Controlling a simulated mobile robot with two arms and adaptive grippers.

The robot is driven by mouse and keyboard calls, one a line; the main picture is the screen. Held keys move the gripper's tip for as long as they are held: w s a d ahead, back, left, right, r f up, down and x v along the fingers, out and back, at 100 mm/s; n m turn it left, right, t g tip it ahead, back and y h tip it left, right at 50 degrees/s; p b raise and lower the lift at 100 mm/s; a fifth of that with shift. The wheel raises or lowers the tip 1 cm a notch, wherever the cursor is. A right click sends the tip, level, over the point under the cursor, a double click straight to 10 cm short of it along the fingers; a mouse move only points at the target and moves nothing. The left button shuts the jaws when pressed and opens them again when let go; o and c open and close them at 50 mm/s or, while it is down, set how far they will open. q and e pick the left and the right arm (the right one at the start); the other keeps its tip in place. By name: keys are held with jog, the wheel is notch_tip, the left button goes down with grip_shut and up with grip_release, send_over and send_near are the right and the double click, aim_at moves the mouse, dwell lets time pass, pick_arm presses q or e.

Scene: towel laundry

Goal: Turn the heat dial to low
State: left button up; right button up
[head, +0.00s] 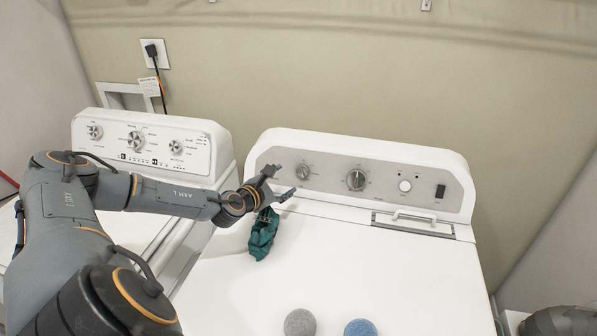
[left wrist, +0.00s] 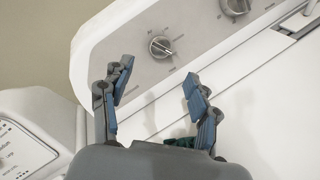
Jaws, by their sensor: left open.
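The right-hand machine's grey control panel (head: 330,177) carries a small left dial (head: 302,171) and a larger middle dial (head: 356,180). Their labels are too small to read, so I cannot tell which is the heat dial. My left gripper (head: 284,181) is open and empty, just left of the small dial. In the left wrist view the small dial (left wrist: 160,47) sits ahead of the gap between the fingertips (left wrist: 158,75), apart from both. The larger dial (left wrist: 235,6) is cut off at the top edge there. My right gripper is out of view.
A dark green cloth (head: 263,236) lies on the machine's white top below my left gripper. A grey ball (head: 300,322) and a blue ball (head: 360,328) sit at the front. Another machine's panel (head: 150,146) stands to the left. The top's right side (head: 420,275) is clear.

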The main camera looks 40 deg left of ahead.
aim_at(300, 172)
pick_arm(q)
jog(key=p+x, duration=0.1)
jog(key=x, duration=0.8)
jog(key=shift+w+f, duration=0.1)
jog(key=shift+w, duration=0.25)
jog(key=shift+c, duration=0.6)
jog(key=c, duration=1)
